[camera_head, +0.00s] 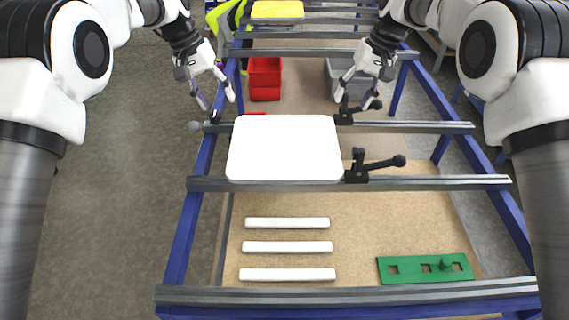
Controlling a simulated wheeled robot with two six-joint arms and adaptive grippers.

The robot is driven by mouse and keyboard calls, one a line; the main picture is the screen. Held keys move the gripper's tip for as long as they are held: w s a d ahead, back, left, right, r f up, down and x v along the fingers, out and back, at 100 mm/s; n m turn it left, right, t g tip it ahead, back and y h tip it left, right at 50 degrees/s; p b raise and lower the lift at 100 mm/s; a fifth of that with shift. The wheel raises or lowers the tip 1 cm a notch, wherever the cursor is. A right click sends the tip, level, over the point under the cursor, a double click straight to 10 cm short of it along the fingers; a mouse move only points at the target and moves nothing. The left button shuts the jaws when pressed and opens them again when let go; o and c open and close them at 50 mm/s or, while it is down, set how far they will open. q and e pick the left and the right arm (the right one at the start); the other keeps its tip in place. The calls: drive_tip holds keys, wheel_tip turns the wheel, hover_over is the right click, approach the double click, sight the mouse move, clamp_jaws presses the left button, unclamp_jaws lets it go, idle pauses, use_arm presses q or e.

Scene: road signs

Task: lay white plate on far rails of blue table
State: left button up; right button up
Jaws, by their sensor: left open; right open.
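The white plate (285,148) is a rectangle with rounded corners. It lies across two middle rails of the blue table (190,232), left of centre. The far rails (290,53) cross the table further back. A yellow plate (278,9) lies on the rails at the very back. My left gripper (217,102) is open and empty, beyond the plate's far left corner. My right gripper (355,103) is open and empty, beyond the plate's far right corner. Neither gripper touches the plate.
Black clamps (374,166) sit on the rails right of the plate. Below the rails are a red bin (265,78), a grey bin (343,80), several white bars (287,247) and a green perforated piece (425,268). A high-visibility garment (226,22) shows at the back left.

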use_arm(q)
drive_tip(key=b, duration=0.4)
approach(235, 145)
use_arm(e)
approach(334, 145)
use_arm(q)
drive_tip(key=shift+w+f+p, duration=0.2)
drive_tip(key=shift+p, duration=0.2)
use_arm(e)
drive_tip(key=shift+w+f, duration=0.2)
drive_tip(key=shift+f, duration=0.05)
use_arm(q)
drive_tip(key=x, duration=0.8)
use_arm(e)
drive_tip(key=x, duration=0.8)
drive_tip(key=shift+w, duration=0.1)
drive_tip(key=shift+r, duration=0.1)
use_arm(q)
drive_tip(key=shift+r, duration=0.1)
drive_tip(key=c, duration=1)
use_arm(e)
drive_tip(key=c, duration=1)
use_arm(q)
drive_tip(key=shift+s, duration=0.1)
clamp_jaws()
use_arm(e)
drive_tip(key=shift+s+r, duration=0.1)
drive_tip(key=shift+s, duration=0.1)
clamp_jaws()
